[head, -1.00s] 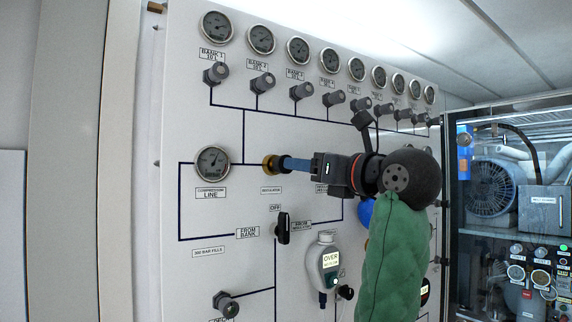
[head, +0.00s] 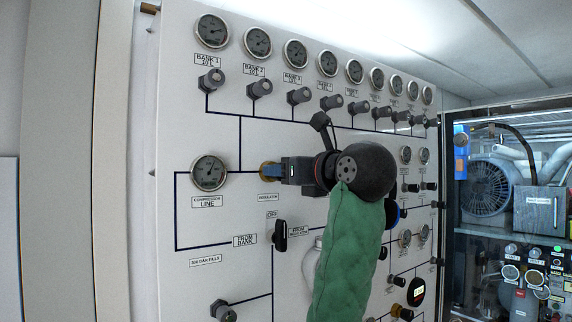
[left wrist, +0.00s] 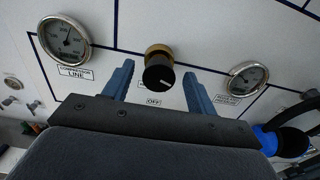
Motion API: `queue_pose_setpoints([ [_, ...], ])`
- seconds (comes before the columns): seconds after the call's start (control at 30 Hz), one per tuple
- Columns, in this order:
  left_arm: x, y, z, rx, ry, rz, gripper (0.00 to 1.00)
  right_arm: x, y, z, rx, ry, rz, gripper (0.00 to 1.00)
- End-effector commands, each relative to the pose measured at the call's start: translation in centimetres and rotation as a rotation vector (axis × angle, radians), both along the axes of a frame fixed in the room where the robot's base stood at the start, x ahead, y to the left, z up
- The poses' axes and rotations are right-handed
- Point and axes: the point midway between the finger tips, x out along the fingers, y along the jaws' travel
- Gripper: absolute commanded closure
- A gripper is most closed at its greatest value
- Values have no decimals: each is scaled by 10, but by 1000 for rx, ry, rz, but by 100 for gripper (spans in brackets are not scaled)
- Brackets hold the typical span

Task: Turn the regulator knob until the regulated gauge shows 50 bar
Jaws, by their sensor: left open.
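The regulator knob (left wrist: 158,76), black with a brass collar, stands out from the white panel. In the head view the left gripper (head: 284,170) reaches the panel at the regulator. The regulated gauge (left wrist: 247,77) is right of the knob in the left wrist view; its reading is too small to tell. My arm hides it in the head view. My right gripper is not in view.
The compressor line gauge (head: 209,173) is left of the knob. A black selector handle (head: 280,234) sits below it. A row of bank gauges and valve knobs (head: 262,88) runs above.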

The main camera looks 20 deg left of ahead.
Motion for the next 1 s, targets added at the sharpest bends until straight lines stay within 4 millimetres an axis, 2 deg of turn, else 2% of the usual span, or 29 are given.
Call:
queue_pose_setpoints([
  [0.47, 5, 6, 0, -1, -1, 0, 43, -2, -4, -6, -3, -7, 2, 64],
  [0.6, 5, 6, 0, -1, -1, 0, 70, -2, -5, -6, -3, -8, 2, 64],
  [0.7, 5, 6, 0, -1, -1, 0, 87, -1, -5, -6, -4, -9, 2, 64],
  [1.0, 5, 6, -2, -14, -17, -2, 87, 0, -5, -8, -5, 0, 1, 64],
])
